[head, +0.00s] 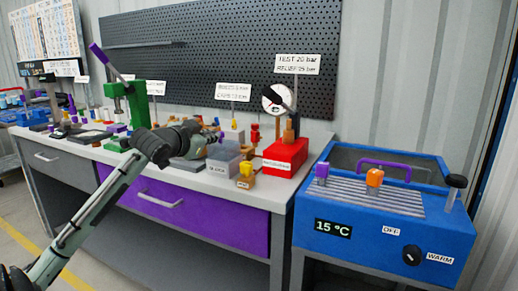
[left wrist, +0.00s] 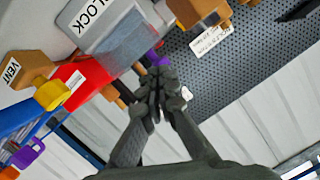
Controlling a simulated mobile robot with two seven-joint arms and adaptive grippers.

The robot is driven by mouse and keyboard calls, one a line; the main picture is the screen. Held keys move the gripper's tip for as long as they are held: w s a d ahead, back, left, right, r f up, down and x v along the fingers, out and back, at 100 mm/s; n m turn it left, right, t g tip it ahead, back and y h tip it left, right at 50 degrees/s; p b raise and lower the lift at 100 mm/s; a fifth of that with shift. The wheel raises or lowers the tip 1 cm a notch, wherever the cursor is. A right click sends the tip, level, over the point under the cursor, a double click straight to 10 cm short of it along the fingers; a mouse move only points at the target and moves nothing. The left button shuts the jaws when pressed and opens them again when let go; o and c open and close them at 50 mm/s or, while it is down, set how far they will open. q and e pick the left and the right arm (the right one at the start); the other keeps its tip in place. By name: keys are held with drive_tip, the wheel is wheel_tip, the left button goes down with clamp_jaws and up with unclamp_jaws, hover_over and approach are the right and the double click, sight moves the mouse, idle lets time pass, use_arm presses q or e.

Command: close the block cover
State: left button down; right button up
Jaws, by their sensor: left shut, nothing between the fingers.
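The block is a translucent grey box (head: 222,158) on the bench, with a label on its front face. In the left wrist view its BLOCK label (left wrist: 88,16) and a see-through grey panel (left wrist: 126,42) show; I cannot tell whether the cover is fully down. My left gripper (head: 214,137) reaches in from the left, just behind and left of the box. In the left wrist view the gripper (left wrist: 157,76) is shut and empty, its tips close to a small purple piece (left wrist: 154,58); contact is unclear. My right gripper is out of view.
A red box (head: 286,157) with a gauge (head: 276,98) stands right of the block. A brown VENT piece with a yellow knob (head: 245,170) is in front. A blue bath (head: 400,220) stands at the right. A pegboard (head: 220,50) backs the crowded bench.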

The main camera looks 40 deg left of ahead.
use_arm(q)
drive_tip(key=shift+s+a+f+n+h+p, duration=0.15)
drive_tip(key=shift+a+f+n+h, duration=0.15)
drive_tip(key=shift+n, duration=0.5)
drive_tip(key=shift+s+a+f+n+h+p, duration=0.1)
drive_tip(key=shift+a+f+n+h, duration=0.2)
drive_tip(key=shift+n, duration=0.5)
drive_tip(key=shift+s+a+f+n+h+p, duration=0.2)
drive_tip(key=shift+a+n+h, duration=0.2)
drive_tip(key=shift+n, duration=0.4)
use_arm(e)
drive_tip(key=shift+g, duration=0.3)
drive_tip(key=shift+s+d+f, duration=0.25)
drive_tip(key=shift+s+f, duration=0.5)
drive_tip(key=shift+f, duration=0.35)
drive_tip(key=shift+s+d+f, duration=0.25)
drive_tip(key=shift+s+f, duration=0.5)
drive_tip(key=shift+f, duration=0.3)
use_arm(q)
drive_tip(key=shift+w, duration=0.1)
